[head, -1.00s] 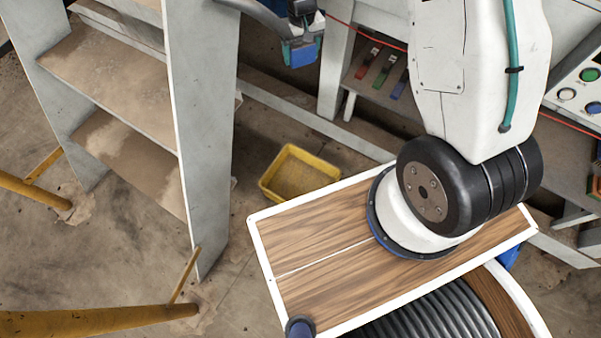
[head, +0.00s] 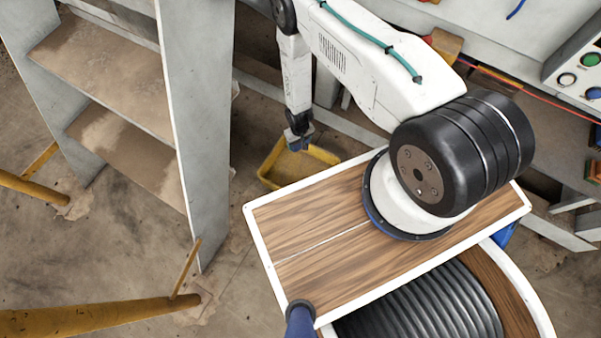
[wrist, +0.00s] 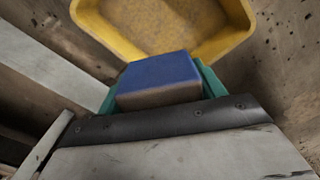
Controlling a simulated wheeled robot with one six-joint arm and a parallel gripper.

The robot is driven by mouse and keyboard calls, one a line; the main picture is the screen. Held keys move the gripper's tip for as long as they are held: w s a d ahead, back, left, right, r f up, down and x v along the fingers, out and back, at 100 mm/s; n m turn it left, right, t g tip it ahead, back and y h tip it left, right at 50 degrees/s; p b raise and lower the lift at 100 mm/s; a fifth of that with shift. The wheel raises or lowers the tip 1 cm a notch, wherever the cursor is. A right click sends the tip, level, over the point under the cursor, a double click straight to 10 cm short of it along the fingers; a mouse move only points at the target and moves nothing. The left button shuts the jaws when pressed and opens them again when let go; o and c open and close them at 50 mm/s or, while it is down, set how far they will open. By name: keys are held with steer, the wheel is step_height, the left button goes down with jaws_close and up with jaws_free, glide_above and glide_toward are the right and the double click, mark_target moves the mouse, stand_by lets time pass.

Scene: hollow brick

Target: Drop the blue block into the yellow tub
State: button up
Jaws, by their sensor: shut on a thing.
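The yellow tub (head: 322,154) stands on the floor beyond my wooden-topped base, and it fills the top of the wrist view (wrist: 100,27). The block shows a blue face and a brownish side. In the wrist view the tub's opening lies just past the block; the height between them is hard to tell. The tub looks empty where its inside shows.
A grey stepped unit with dusty shelves (head: 105,60) stands left of the tub. Yellow rails (head: 95,318) are at the lower left. A grey bench with buttons (head: 575,75) is at the right. Bare floor (head: 225,225) lies between the steps and my base.

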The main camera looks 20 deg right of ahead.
steer(key=s+f, duration=0.4)
steer(key=f, duration=0.7)
steer(key=o, duration=1.2)
steer(key=shift+c, duration=0.2)
step_height(320, 180, up, 8)
steer(key=shift+f, duration=0.15)
